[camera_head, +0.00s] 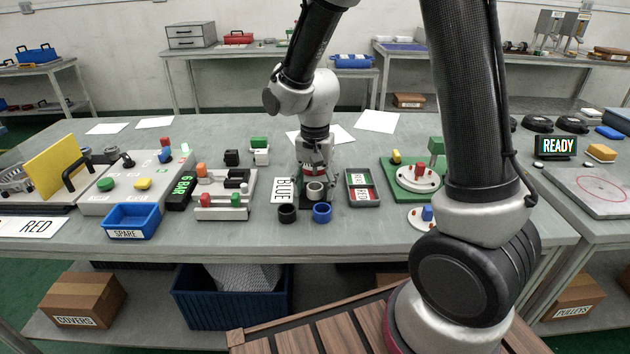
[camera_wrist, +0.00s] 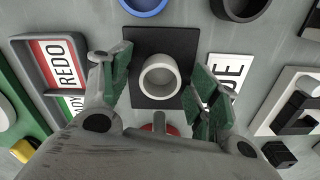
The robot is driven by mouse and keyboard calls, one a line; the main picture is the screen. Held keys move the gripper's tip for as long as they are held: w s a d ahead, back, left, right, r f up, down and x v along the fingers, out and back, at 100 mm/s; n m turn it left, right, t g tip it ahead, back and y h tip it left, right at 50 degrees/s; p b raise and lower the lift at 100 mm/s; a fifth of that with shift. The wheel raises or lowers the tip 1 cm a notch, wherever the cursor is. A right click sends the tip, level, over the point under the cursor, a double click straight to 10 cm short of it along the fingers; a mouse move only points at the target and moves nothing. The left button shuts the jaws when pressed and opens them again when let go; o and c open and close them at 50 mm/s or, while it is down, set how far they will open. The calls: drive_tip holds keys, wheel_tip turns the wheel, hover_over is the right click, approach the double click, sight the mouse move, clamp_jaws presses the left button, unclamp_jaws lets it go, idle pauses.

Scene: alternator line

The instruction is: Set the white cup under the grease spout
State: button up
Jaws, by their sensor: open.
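The white cup (camera_wrist: 148,83) stands upright on a black plate (camera_wrist: 140,45) in the wrist view, its round mouth facing the camera. In the head view the white cup (camera_head: 316,192) is just below my gripper (camera_head: 316,176). My gripper (camera_wrist: 161,84) is open, with one green-padded finger on each side of the cup and gaps between. A grey stub on a red round part (camera_wrist: 160,125), seemingly the grease spout, shows at the plate's near edge, partly hidden by my gripper. I cannot tell whether the cup is directly under it.
A black cup (camera_head: 287,214) and a blue cup (camera_head: 322,213) stand in front of the plate. A BLUE card (camera_head: 283,190) lies to the left, a REDO tray (camera_head: 363,188) to the right. A green board (camera_head: 410,190) with parts lies farther right.

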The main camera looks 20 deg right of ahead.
drive_tip(key=shift+c, duration=0.3)
drive_tip(key=c, duration=1)
drive_tip(key=shift+w, duration=0.1)
drive_tip(key=shift+w+d, duration=0.2)
drive_tip(key=shift+w, duration=0.3)
drive_tip(key=shift+w+d, duration=0.2)
drive_tip(key=shift+w, duration=0.3)
drive_tip(key=o, duration=1)
drive_tip(key=shift+o, duration=0.2)
drive_tip(key=shift+r, duration=0.15)
